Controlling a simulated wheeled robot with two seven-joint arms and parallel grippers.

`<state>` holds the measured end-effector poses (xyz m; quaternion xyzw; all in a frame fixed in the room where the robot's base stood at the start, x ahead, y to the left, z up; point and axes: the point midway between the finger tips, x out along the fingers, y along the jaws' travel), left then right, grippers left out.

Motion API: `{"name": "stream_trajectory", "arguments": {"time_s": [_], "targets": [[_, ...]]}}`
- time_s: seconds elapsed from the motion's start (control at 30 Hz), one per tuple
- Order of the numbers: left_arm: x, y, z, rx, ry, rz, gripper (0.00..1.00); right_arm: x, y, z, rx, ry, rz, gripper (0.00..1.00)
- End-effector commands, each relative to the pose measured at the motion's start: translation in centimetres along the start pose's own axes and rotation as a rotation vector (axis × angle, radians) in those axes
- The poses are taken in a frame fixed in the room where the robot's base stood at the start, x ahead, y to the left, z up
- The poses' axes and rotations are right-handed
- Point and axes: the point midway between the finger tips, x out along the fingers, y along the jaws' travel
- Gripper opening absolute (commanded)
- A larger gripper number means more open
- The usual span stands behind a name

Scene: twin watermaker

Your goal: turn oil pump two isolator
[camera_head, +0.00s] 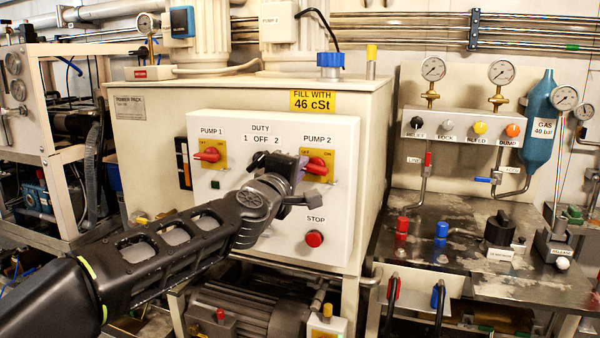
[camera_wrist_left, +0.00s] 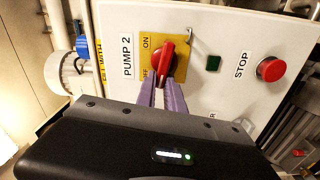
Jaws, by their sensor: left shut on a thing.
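The pump 2 isolator is a red rotary handle (camera_head: 315,164) on a yellow plate at the upper right of the white control panel (camera_head: 338,205). It also shows in the left wrist view (camera_wrist_left: 167,58), under the PUMP 2 label, its length running roughly along the line between the OFF and ON marks. My left gripper (camera_head: 301,170) reaches in from the left in front of the panel. In the left wrist view its purple fingers (camera_wrist_left: 162,88) are shut on the near end of the red handle. The fingers partly cover the OFF mark. My right gripper is not in view.
The panel also carries the pump 1 isolator (camera_head: 208,155), a duty selector mostly behind my gripper, and a red stop button (camera_head: 314,239) below. The stop button also shows in the wrist view (camera_wrist_left: 270,69). A valve bench (camera_head: 455,230) stands to the right.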

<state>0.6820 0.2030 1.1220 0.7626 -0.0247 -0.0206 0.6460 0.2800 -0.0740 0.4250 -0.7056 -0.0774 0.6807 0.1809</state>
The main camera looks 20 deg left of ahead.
Motion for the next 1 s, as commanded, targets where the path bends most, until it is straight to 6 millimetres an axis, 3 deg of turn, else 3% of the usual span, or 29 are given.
{"name": "stream_trajectory", "arguments": {"time_s": [0.3, 0.83, 0.87, 1.0], "targets": [[0.01, -0.56, 0.03, -0.154, 0.0, -0.002, 0.0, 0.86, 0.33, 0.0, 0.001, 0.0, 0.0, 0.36], [0.02, -0.6, 0.04, -0.183, 0.0, -0.002, 0.0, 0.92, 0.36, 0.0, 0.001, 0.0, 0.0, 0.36], [0.02, -0.61, 0.05, -0.183, 0.0, -0.002, 0.15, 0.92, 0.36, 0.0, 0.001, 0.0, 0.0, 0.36], [0.02, -0.58, 0.04, -0.182, 0.0, -0.002, 0.27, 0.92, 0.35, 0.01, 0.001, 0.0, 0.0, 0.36]]}}
